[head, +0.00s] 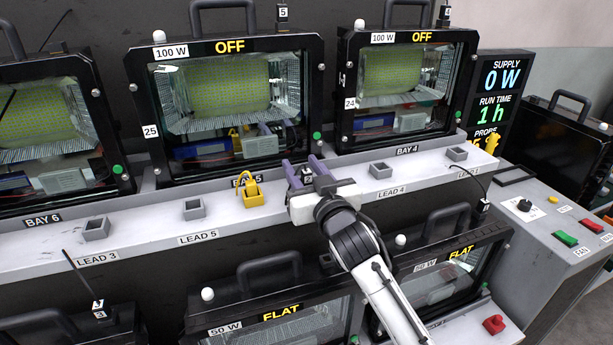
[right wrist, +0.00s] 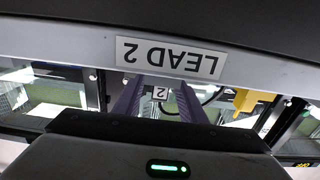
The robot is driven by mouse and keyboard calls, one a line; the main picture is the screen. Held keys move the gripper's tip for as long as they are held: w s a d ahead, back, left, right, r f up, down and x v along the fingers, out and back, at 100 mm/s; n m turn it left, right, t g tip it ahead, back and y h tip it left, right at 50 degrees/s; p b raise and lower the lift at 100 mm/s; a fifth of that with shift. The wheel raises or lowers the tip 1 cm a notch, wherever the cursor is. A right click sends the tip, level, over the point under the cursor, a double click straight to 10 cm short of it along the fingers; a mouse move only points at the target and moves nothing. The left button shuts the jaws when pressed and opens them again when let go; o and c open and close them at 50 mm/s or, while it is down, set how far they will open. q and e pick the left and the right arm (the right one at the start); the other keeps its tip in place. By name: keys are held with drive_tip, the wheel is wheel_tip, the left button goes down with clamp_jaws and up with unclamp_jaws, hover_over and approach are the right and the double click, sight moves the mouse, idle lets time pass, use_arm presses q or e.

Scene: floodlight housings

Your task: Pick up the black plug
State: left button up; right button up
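The black plug (head: 307,178) marked 2 is at the grey ledge, between the two purple fingers of my right gripper (head: 306,168). In the right wrist view the plug's white label (right wrist: 160,92) shows between the right gripper's spread fingers (right wrist: 159,100), with visible gaps at both sides. The right gripper is open around the plug. Most of the plug's body and its seat are hidden. My left gripper is not in view.
The ledge (head: 140,233) carries empty grey sockets (head: 194,208) and a yellow clip (head: 252,192) left of my right gripper. Lamp housings (head: 230,100) stand behind. Other numbered black plugs (head: 282,14) are around. Lower housings (head: 290,320) sit below the ledge.

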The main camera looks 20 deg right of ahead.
drive_tip(key=shift+w, duration=0.85)
clamp_jaws()
